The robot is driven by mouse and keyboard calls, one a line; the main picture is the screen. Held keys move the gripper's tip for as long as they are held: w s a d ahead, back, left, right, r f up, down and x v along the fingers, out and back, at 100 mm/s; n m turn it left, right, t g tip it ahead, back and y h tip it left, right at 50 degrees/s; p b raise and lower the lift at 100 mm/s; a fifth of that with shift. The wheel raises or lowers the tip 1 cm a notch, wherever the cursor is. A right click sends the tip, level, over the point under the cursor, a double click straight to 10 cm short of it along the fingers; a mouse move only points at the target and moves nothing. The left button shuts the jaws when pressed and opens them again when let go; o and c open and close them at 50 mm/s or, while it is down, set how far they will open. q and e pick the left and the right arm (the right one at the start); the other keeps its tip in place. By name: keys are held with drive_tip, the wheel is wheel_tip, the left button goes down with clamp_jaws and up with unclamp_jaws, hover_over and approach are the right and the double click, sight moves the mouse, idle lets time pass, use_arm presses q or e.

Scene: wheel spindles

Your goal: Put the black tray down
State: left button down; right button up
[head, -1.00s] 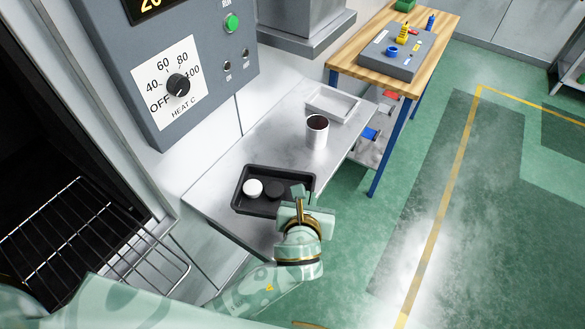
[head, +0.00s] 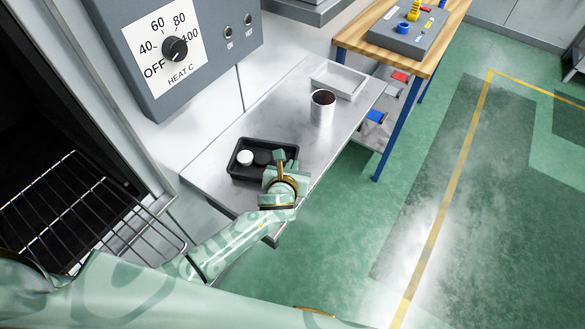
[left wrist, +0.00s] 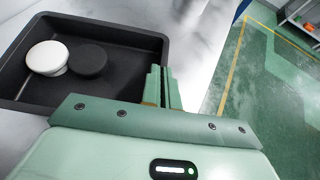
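The black tray (head: 240,175) is a shallow rectangular tray over the near part of the steel bench top. It looks level, and I cannot tell whether it touches the bench or is just above it. A white round piece (head: 245,158) and a black round piece (head: 263,157) lie inside. My left gripper (head: 279,160) is at the tray's right side. In the left wrist view, its fingers (left wrist: 163,88) are close together on the tray's right wall (left wrist: 167,48). My right gripper is out of view.
The steel bench (head: 290,105) also holds a white cup with dark contents (head: 322,108) and a pale empty tray (head: 338,81). An open oven with a wire rack (head: 75,215) is at the left. A wooden table (head: 446,35) stands beyond the bench.

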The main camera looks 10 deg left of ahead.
use_arm(q)
drive_tip(key=c, duration=1.7)
unclamp_jaws()
drive_tip(key=shift+s+r, duration=0.15)
drive_tip(key=shift+r, duration=0.05)
drive_tip(key=p+v, duration=0.3)
drive_tip(key=v, duration=0.8)
drive_tip(key=shift+s+r, duration=0.15)
drive_tip(key=shift+s, duration=0.2)
